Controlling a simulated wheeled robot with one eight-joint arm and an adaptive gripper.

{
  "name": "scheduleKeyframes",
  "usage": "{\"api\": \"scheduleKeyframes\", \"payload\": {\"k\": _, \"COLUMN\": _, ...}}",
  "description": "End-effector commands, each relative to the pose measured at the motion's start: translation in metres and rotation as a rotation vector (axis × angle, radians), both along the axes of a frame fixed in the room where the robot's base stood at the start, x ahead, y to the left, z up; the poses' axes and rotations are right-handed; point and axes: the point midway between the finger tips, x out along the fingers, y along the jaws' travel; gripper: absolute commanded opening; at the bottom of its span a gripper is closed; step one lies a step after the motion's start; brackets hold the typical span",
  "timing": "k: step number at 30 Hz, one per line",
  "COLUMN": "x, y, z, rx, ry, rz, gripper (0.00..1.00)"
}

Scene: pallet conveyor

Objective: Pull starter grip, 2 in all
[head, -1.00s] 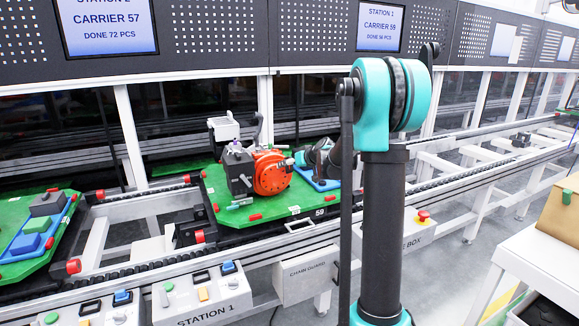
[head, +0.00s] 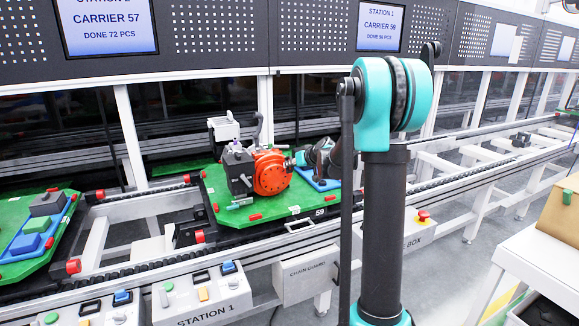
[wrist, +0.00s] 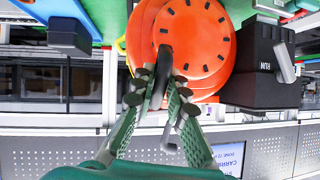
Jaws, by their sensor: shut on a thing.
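The engine's round orange starter housing (head: 272,173) stands on the green carrier plate (head: 221,205). The housing fills the top middle of the wrist view (wrist: 195,35), with dark slots around its face. My gripper (wrist: 164,78) is in front of that face, its green ribbed fingers closed together on the dark starter grip (wrist: 162,56). The fingers hide much of the grip, and no length of cord can be made out. In the head view my gripper (head: 299,158) is at the housing's right side, partly hidden by my arm.
A black box with a RUN switch (wrist: 262,70) is beside the housing in the wrist view. A blue tray (head: 323,184) lies on the carrier's right side. Another loaded carrier (head: 40,255) is at left. Rails and a station button panel (head: 200,295) run along the front.

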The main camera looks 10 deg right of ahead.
Motion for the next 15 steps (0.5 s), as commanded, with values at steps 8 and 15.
{"api": "scheduleKeyframes", "payload": {"k": 8, "x": -0.037, "y": -0.020, "z": 0.024, "rx": 0.000, "ry": 0.000, "rz": -0.002, "gripper": 0.00}}
{"api": "scheduleKeyframes", "payload": {"k": 15, "x": -0.070, "y": -0.038, "z": 0.046, "rx": 0.000, "ry": 0.001, "rz": -0.004, "gripper": 0.00}}
